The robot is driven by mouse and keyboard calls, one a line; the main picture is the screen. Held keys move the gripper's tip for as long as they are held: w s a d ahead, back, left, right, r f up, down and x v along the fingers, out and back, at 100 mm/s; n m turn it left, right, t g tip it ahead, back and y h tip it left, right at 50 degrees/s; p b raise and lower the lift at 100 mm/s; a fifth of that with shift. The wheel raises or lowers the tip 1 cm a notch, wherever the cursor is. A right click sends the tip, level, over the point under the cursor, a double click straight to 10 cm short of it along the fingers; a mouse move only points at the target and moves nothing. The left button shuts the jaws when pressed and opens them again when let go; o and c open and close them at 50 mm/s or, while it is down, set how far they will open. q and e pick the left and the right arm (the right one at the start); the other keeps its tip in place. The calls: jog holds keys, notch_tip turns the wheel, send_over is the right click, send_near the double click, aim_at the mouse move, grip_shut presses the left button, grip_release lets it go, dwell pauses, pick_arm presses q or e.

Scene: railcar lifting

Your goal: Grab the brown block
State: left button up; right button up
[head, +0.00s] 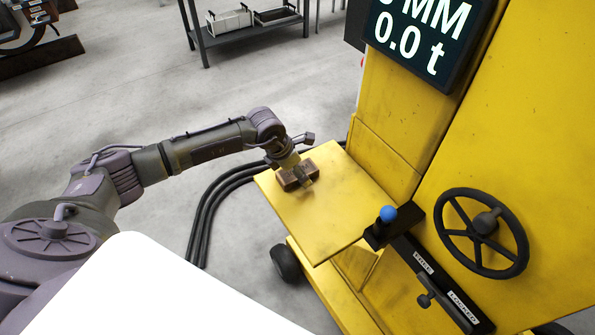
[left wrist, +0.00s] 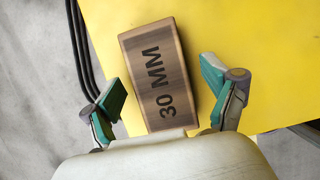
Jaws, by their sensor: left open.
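The brown block (head: 291,178) lies on the yellow shelf (head: 335,215) of the machine, near its far left corner. In the left wrist view the block (left wrist: 155,72) has a wood-like top marked "30 MM". My left gripper (head: 304,181) is above the block, partly hiding it. In the left wrist view the left gripper (left wrist: 166,95) is open. One finger is on each side of the block's near end, with visible space beside the right finger and a small space beside the left. My right gripper is not in view.
A blue-knobbed lever (head: 388,213) stands at the shelf's right edge. A black handwheel (head: 482,232) and a display reading "0.0 t" (head: 418,40) are on the yellow machine. Black cables (head: 212,205) run on the floor left of the shelf. The shelf's front part is clear.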

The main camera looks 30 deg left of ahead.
pick_arm(q)
jog(key=shift+f+b, duration=0.2)
jog(key=shift+b, duration=0.15)
dwell(0.5)
jog(key=c, duration=1.3)
